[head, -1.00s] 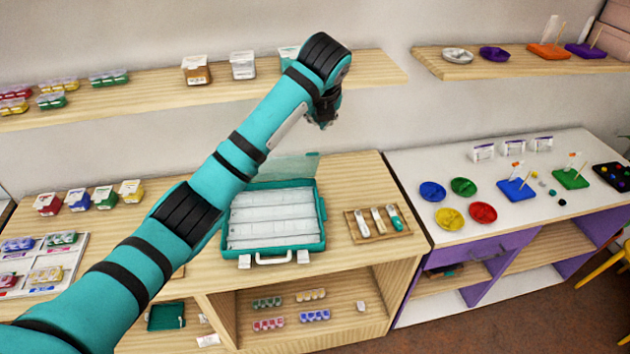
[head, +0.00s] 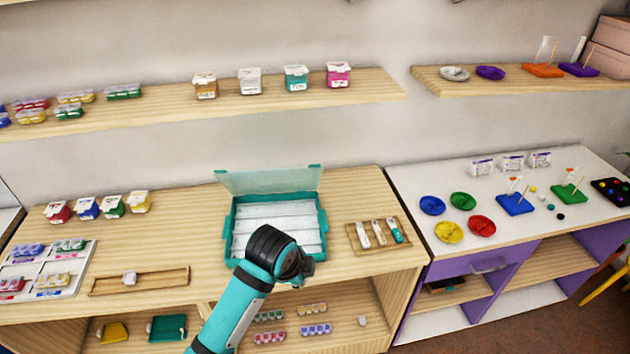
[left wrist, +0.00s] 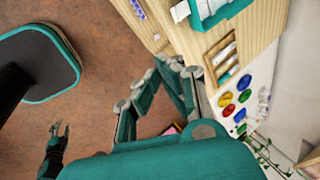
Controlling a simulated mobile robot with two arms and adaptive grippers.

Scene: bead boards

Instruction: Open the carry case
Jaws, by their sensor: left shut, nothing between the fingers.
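The teal carry case (head: 322,222) stands on the wooden counter in the head view. Its translucent teal lid (head: 270,181) is raised at the back, and white compartments (head: 275,220) show inside. My left gripper (head: 305,272) is at the case's front edge, apart from the lid, and hides part of the front and the handle. In the left wrist view my left gripper (left wrist: 170,68) is shut and empty, and part of the case (left wrist: 212,14) shows at the top. My right gripper (left wrist: 60,128) shows small at the left there, its fingers apart.
A wooden tray (head: 379,249) with several tools lies right of the case. A long wooden tray (head: 160,283) lies to the left. Several small tubs stand on the upper shelf (head: 375,88). Counter is bare close around the case.

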